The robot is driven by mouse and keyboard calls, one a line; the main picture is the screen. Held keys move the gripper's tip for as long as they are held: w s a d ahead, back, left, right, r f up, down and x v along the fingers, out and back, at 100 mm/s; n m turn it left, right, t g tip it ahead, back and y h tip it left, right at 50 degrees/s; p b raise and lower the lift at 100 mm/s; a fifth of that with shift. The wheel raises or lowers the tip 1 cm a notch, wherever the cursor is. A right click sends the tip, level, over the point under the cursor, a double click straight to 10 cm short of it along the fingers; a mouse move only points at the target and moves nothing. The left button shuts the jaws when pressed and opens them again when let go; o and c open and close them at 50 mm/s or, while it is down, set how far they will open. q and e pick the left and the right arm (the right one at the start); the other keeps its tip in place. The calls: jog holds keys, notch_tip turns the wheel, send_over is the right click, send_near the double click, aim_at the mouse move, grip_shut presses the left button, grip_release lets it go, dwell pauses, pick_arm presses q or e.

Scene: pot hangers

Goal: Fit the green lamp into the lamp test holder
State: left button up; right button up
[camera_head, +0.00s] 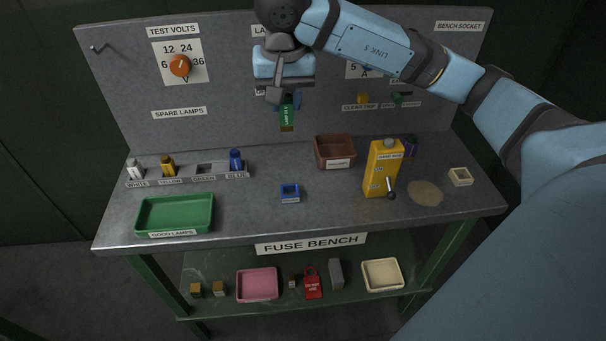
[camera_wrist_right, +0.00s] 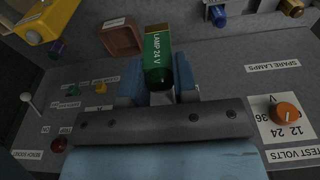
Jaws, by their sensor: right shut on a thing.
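The green lamp (camera_head: 287,112), marked "LAMP 24 V" in the right wrist view (camera_wrist_right: 158,58), is in my right gripper (camera_head: 286,100). The gripper's blue fingers (camera_wrist_right: 160,92) are shut on it. It hangs in front of the back panel, above the bench top and apart from it. The lamp test holder cannot be made out; a panel label starting "LA" (camera_head: 260,30) is partly covered by my right arm. My left gripper is not in view.
The spare lamp rack (camera_head: 205,170) holds white, yellow and blue lamps; its green place is empty. An orange knob (camera_head: 179,65) points near 24.

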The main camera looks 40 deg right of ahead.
pick_arm(q)
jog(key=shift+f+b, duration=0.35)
jog(key=shift+b, duration=0.45)
pick_arm(e)
jog(key=shift+f, duration=10.05)
jog(key=shift+f+b, duration=0.3)
jog(key=shift+b, duration=0.05)
jog(key=o, duration=0.9)
jog(key=shift+r, duration=0.15)
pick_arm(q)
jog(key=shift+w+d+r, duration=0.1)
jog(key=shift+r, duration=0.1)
pick_arm(e)
jog(key=shift+r, duration=0.1)
